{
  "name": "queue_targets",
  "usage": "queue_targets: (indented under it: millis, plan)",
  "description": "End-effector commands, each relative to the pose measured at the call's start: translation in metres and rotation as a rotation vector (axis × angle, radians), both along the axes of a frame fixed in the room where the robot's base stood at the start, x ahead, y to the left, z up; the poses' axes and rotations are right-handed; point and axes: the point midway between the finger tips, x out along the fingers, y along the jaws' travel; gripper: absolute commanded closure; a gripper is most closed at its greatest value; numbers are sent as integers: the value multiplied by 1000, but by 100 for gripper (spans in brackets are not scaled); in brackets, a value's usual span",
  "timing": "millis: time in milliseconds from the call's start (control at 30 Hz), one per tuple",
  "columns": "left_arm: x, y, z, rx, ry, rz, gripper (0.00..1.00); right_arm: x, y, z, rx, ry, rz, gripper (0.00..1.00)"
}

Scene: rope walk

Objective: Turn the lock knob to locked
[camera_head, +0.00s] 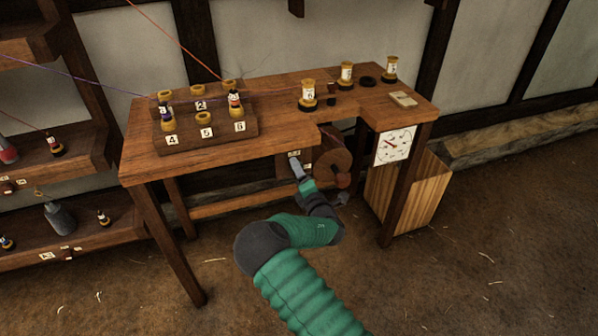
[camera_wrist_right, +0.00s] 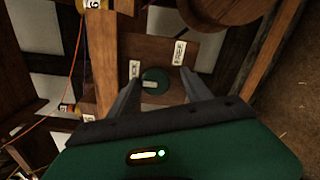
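The lock knob (camera_wrist_right: 154,77) is a dark green disc with a pale bar, on a wooden panel (camera_wrist_right: 190,70) under the bench. The bar lies roughly level in the right wrist view, and I cannot tell which label it marks. A white label reading FREE (camera_wrist_right: 180,53) is above right of the knob; a second label (camera_wrist_right: 134,69), too small to read, is at its upper left. My right gripper (camera_wrist_right: 160,77) is open, its fingers apart on either side of the knob. In the head view my right gripper (camera_head: 298,168) reaches under the bench, and the knob is hidden. My left gripper is out of view.
The wooden bench (camera_head: 270,135) carries a stepped rack (camera_head: 205,143) with numbered spools. A round wooden drum (camera_head: 333,165) is right of my gripper. A dial (camera_head: 394,146) and a slatted bin (camera_head: 425,195) are at the bench's right end. Shelves stand left.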

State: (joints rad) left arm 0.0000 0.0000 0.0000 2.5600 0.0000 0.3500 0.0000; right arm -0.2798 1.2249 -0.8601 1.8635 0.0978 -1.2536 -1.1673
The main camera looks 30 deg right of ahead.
Motion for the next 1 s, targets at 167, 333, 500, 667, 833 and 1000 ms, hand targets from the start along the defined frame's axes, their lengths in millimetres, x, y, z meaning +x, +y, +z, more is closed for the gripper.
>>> queue_targets:
  millis: [167,333,500,667,833,1000]
  plan:
    - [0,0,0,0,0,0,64,0,0,3,0,-5,0,42]
    - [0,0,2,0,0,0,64,-5,1,4,0,-6,-1,42]
    - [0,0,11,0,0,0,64,-39,9,5,1,-3,-2,42]
    - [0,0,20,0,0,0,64,-86,20,5,0,-1,-3,42]
    - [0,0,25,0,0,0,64,-131,31,3,0,1,-1,42]
    - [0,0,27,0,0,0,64,-157,37,1,1,-1,-1,42]
